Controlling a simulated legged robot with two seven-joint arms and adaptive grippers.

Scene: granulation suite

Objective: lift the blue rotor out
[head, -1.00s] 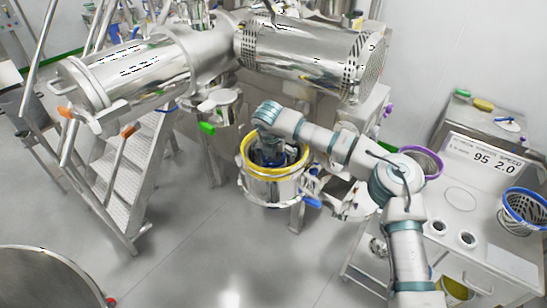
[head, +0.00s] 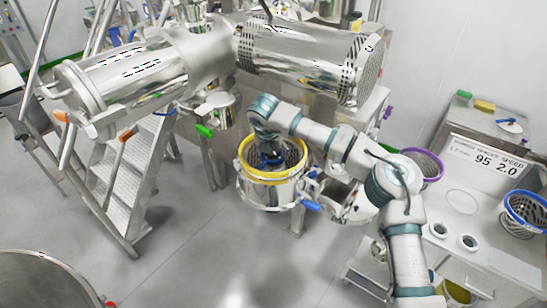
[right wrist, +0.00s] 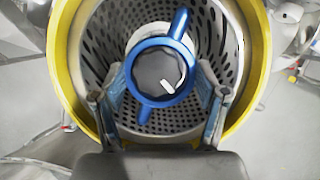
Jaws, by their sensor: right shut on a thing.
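The blue rotor (right wrist: 137,66) shows in the right wrist view as a blue ring with arms around a dark round hub. It sits within a perforated metal basket (right wrist: 226,55), inside a yellow-rimmed housing (right wrist: 258,60). My right gripper (right wrist: 160,92) reaches in over the near rim, one finger on each side of the rotor, and is shut on it. In the head view the yellow-rimmed housing (head: 246,172) stands below the big steel machine, with a bit of the blue rotor (head: 271,162) inside; my wrist hides part of it. My left gripper is not in view.
A steel cylinder machine (head: 300,62) lies behind and above my right arm. Metal steps (head: 125,180) stand at left. At right, a bench holds a purple-rimmed screen (head: 436,160) and a blue-rimmed basket (head: 524,212). The floor in front is clear.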

